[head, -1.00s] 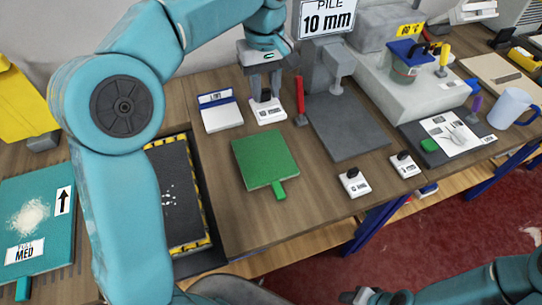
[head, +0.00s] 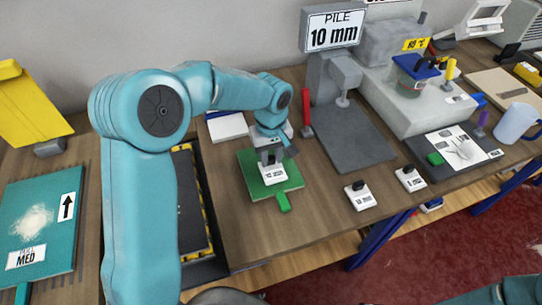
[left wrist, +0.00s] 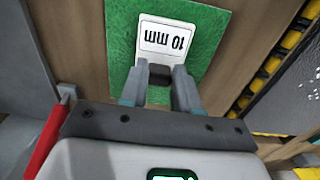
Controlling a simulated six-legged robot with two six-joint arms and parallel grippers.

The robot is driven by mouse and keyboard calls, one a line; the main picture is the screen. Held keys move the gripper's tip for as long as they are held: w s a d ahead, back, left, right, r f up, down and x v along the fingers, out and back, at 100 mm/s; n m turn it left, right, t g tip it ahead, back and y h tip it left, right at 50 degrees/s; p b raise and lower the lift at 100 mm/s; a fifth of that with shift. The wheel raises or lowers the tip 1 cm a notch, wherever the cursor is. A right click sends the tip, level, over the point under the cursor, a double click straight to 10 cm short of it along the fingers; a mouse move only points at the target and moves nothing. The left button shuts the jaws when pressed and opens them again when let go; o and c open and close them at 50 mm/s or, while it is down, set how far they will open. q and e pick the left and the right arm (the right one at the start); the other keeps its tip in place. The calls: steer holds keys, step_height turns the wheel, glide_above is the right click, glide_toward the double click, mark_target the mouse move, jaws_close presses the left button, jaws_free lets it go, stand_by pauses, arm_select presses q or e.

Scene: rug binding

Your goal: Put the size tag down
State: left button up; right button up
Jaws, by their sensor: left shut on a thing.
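The size tag (head: 273,174) is a white block with a black grip, marked 10 mm in the left wrist view (left wrist: 168,38). My left gripper (head: 268,157) is shut on its black grip (left wrist: 160,75). The tag is over the green square sample (head: 290,166), which has a small green tab at its front. The green sample also shows under the tag in the left wrist view (left wrist: 121,40). I cannot tell whether the tag touches it. My right gripper is out of view.
Two similar white tags (head: 361,199) (head: 411,180) stand to the right on the wooden table. A grey plate (head: 350,140) with a post and "PILE 10 mm" sign (head: 333,30) is behind. A red-handled tool (head: 306,112) stands beside it.

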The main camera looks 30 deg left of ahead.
arm_select(q)
steer(key=shift+a+f, duration=0.1)
steer(key=shift+f, duration=0.3)
steer(key=shift+f, duration=0.15)
steer(key=o, duration=1)
steer(key=shift+o, duration=0.2)
steer(key=shift+r, duration=0.2)
